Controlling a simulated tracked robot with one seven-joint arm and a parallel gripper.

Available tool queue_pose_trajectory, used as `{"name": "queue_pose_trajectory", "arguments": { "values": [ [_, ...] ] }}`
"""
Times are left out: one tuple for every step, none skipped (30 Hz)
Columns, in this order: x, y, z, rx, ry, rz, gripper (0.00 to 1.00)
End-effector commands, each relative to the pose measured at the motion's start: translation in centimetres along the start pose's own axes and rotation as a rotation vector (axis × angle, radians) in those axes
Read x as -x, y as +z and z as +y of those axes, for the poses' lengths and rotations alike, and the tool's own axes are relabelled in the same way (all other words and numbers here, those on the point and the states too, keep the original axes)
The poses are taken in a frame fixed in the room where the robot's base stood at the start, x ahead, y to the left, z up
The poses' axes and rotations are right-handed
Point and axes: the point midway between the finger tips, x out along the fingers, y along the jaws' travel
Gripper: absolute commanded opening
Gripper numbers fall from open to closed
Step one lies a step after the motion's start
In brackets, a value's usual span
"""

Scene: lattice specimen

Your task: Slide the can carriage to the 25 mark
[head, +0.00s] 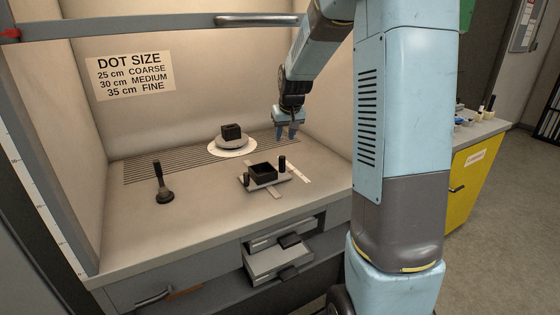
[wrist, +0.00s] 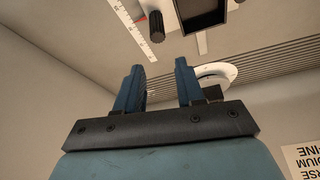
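What looks like the can carriage (head: 263,182) is a light plate with a black, open square holder (head: 263,170) and dark posts at its sides. It sits on a flat rail on the bench, beside a white marked strip (head: 299,174). In the wrist view the strip (wrist: 130,24), a black ribbed knob (wrist: 156,27) and the holder (wrist: 203,12) show at the top. The strip's numbers are too small to read. My gripper (head: 286,138) is open and empty, above the bench behind the carriage. Its two blue fingers (wrist: 157,75) stand apart in the wrist view.
A round white stand (head: 232,146) bearing a dark block (head: 231,131) is behind the carriage, on a slotted grille. A black-handled tool (head: 160,182) stands at left. Open drawers (head: 278,262) stick out below the bench front. A wall sign (head: 130,76) lists dot sizes, with 25 cm as coarse.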

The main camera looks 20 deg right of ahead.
Motion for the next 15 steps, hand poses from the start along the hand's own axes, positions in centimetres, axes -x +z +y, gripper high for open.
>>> {"name": "queue_pose_trajectory", "arguments": {
  "values": [
    [0.3, 0.5, 0.2, -0.002, 0.001, 0.0, 0.38],
    [0.4, 0.7, 0.2, -0.001, 0.001, 0.001, 0.38],
    [0.5, 0.9, 0.2, -0.001, 0.001, 0.001, 0.38],
    [0.5, 1.1, 0.3, -0.001, 0.001, 0.0, 0.38],
    [0.4, 1.1, 0.3, 0.0, 0.001, 0.0, 0.38],
    [0.2, 1.2, 0.2, 0.0, 0.001, 0.0, 0.38],
    [0.0, 1.2, 0.2, 0.001, 0.001, -0.001, 0.38],
    [-0.3, 1.2, 0.2, 0.001, 0.001, -0.001, 0.38],
    [-0.7, 1.2, 0.2, 0.001, 0.001, -0.002, 0.38],
    [-1.1, 1.2, 0.2, 0.001, 0.001, -0.003, 0.38],
    [-1.6, 1.2, 0.2, 0.001, 0.001, -0.003, 0.38],
    [-2.2, 1.2, 0.2, 0.001, 0.001, -0.003, 0.38],
    [-2.7, 1.2, 0.2, 0.001, 0.001, -0.003, 0.38],
    [-3.3, 1.2, 0.2, 0.001, 0.0, -0.004, 0.38],
    [-3.9, 1.2, 0.2, 0.001, 0.0, -0.003, 0.38]
  ]
}}
